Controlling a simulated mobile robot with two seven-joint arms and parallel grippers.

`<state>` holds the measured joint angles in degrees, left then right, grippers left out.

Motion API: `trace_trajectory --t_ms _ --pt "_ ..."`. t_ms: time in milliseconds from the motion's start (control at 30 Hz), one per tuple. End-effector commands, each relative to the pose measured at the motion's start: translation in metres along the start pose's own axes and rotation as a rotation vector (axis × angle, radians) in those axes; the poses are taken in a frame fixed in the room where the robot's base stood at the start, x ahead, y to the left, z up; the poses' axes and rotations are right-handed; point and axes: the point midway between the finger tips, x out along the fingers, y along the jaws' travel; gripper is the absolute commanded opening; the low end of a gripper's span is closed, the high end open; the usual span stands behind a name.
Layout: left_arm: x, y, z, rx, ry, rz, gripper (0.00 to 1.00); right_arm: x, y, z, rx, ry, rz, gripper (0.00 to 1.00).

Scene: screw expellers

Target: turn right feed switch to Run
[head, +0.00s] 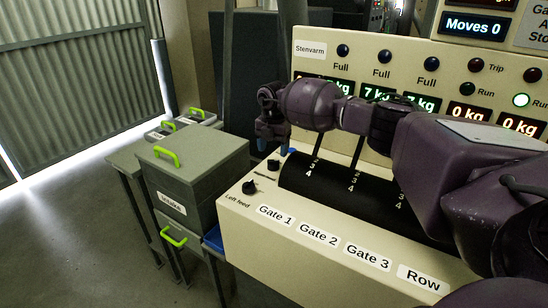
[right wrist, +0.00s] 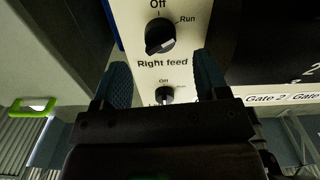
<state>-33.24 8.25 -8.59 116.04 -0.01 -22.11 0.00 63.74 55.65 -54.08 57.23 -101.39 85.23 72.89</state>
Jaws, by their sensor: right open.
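The right feed switch (right wrist: 160,36) is a black round knob on the cream panel, with "Off" above it and "Run" at its upper right. Its exact pointer direction is hard to tell. In the head view the knob (head: 273,164) sits just below my right gripper (head: 273,148). In the right wrist view my right gripper (right wrist: 162,68) is open, its two blue fingers apart, with the knob beyond and between the line of the tips. No contact shows. My left gripper is out of view.
The left feed switch (head: 249,187) is close by, nearer the panel's front edge. A black sloped section (head: 320,185) with gate slots lies to the right. A grey box with a green handle (head: 190,170) stands left of the panel. Lit displays (head: 380,93) rise behind.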

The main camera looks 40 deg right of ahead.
Motion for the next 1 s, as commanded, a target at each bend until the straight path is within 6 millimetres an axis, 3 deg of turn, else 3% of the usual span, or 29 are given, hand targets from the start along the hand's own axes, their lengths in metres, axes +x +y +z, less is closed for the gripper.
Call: trace_trajectory --t_ms 200,400,1000 --pt "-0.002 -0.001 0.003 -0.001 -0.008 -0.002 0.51 -0.038 0.000 0.000 0.000 -0.002 0.002 0.67" --pt "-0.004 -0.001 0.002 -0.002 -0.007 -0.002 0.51 -0.053 0.000 0.000 0.001 0.000 -0.001 0.67" --pt "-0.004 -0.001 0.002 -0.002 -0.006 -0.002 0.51 -0.055 0.000 0.000 0.001 0.000 -0.001 0.67"
